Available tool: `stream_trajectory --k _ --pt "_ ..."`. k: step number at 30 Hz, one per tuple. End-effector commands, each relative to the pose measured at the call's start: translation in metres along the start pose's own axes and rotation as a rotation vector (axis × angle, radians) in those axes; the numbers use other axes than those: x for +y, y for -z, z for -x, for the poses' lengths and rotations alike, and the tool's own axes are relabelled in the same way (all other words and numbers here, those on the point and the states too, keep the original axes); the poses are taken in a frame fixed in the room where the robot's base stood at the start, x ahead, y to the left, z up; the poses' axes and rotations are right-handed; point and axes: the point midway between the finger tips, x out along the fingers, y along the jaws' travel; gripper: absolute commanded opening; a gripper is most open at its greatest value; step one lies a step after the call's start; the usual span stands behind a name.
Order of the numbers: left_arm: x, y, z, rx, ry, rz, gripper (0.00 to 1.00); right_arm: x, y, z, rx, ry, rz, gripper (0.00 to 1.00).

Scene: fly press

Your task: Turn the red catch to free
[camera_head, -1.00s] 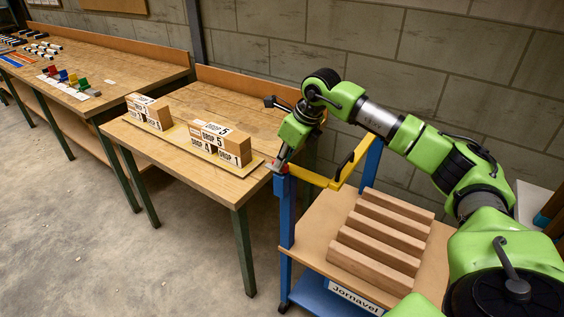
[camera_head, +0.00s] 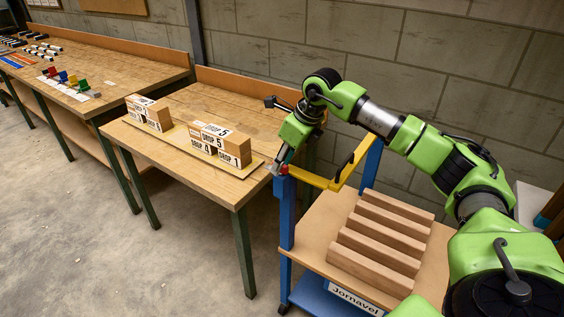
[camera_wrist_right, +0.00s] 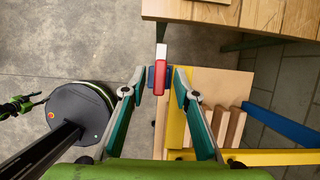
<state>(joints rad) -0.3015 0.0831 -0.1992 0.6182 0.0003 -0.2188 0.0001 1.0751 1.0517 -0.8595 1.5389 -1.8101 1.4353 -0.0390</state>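The red catch (camera_wrist_right: 160,80) with a white end sits on top of the blue post (camera_head: 287,215) at the cart's near left corner. In the head view the catch (camera_head: 281,170) is small and partly hidden by my right gripper (camera_head: 282,163). In the wrist view my right gripper (camera_wrist_right: 160,77) is open, with one finger on each side of the catch. Gaps show between both fingers and the red part. The white end points toward the wooden bench. A yellow bar (camera_head: 322,180) runs from this post to the rear blue post. My left gripper is not in view.
The cart's shelf (camera_head: 314,235) carries several wooden bars (camera_head: 375,240). A wooden bench (camera_head: 185,165) with labelled boxes (camera_head: 220,144) stands close to the left of the cart. Another bench (camera_head: 130,65) lies farther left. The concrete floor between is clear.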

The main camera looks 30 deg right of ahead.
Motion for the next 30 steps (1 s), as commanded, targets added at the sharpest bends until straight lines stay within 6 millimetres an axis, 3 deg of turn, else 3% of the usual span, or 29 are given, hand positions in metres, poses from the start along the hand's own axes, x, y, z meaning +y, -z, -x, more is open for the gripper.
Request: stream_trajectory --k 16,21,30 --pt "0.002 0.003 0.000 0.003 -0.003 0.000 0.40 -0.001 -0.001 0.101 -0.004 0.003 0.001 0.28" --pt "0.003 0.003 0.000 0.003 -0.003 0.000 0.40 -0.001 0.000 0.115 -0.002 0.002 0.001 0.28" --pt "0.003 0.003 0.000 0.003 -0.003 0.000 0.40 0.000 0.000 0.117 -0.001 0.001 0.001 0.28"
